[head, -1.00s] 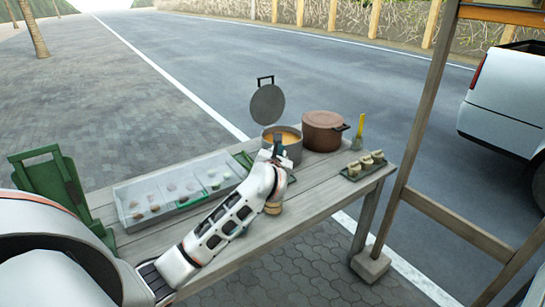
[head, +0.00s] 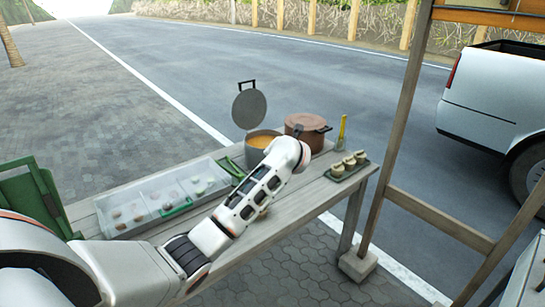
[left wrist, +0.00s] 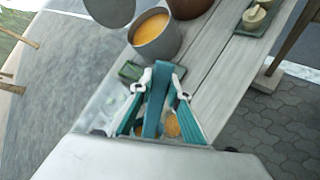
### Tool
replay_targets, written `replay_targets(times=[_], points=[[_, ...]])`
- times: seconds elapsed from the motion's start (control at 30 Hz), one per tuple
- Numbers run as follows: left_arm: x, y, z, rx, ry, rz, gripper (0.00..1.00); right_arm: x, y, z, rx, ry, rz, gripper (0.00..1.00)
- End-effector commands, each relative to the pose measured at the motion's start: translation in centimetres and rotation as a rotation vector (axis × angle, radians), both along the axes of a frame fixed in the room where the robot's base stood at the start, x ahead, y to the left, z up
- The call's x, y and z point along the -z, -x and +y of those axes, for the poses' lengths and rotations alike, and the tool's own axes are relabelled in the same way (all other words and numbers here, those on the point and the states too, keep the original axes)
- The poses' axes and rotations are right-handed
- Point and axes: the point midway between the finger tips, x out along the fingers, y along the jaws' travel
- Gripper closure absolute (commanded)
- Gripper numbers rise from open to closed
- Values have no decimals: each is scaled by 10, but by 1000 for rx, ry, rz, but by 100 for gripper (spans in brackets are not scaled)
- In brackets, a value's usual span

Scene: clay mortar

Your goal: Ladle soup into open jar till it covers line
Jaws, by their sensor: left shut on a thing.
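The grey soup pot (head: 253,150) stands open on the table with orange soup in it; it also shows at the top of the left wrist view (left wrist: 155,40). My left gripper (left wrist: 157,100) is shut on a blue-green handle (left wrist: 154,112), which looks like the ladle's, on the near side of the pot and outside it. Orange patches (left wrist: 172,126) show on both sides of the handle; I cannot tell whether they are in the ladle or in a jar below. In the head view my arm hides the gripper. My right gripper is not in view.
A round grey lid (head: 249,108) stands upright behind the pot. A brown lidded pot (head: 303,125) stands to its right. A tray (head: 336,176) of small cups and a yellow-handled tool (head: 342,132) are farther right. A clear divided case (head: 128,229) lies left.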

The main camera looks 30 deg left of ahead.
Motion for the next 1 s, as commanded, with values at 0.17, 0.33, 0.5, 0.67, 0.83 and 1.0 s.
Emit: replay_targets(times=[0.17,0.33,0.5,0.67,0.83,1.0], points=[[5,-10,-5,0,-36,75,100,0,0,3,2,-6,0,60],[11,-19,-9,0,-70,149,100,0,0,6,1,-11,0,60],[18,-27,-13,0,-105,221,100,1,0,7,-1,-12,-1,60],[27,-34,-16,-1,-138,290,100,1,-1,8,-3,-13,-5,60],[35,-40,-19,-2,-169,350,100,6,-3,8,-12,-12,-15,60],[41,-44,-20,-1,-189,392,100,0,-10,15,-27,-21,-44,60]])
